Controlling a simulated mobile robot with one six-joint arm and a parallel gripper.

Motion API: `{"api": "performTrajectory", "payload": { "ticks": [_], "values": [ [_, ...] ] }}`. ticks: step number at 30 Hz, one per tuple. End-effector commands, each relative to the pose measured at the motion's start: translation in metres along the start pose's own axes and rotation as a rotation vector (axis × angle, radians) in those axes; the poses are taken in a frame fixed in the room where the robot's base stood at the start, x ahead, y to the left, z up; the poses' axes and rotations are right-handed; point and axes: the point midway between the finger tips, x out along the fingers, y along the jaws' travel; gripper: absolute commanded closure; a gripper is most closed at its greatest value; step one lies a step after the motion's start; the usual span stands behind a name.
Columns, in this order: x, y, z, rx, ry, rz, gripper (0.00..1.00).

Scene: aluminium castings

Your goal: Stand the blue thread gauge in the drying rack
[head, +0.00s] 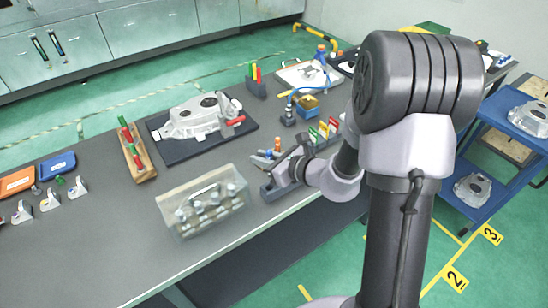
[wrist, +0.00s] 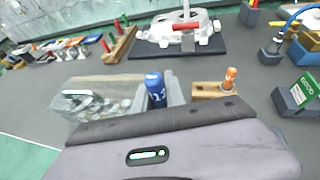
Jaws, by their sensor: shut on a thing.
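The blue thread gauge (wrist: 155,88) stands up between my gripper's fingers in the wrist view, its blue, marked end uppermost. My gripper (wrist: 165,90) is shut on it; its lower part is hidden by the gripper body. In the head view my gripper (head: 266,157) is low over the table's front part. Just right of the gauge in the wrist view is a wooden block (wrist: 205,90) with an orange gauge (wrist: 230,77) upright in it. This block may be the drying rack; I cannot tell for sure. The orange gauge also shows in the head view (head: 277,145).
A clear box of metal parts (head: 205,207) stands left of my gripper. A casting (head: 195,117) lies on a dark mat behind. A wooden holder (head: 138,160) with red and green gauges is farther left. A grey card holder (wrist: 294,100) stands at right. Bare table lies between.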

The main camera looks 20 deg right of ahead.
Motion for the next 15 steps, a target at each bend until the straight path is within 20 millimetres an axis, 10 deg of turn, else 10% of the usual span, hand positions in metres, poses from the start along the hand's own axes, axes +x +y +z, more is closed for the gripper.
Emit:
{"api": "performTrajectory", "payload": {
  "ticks": [15],
  "values": [
    [0.011,-0.001,-0.029,0.001,0.0,-0.002,1.0]
  ]
}}
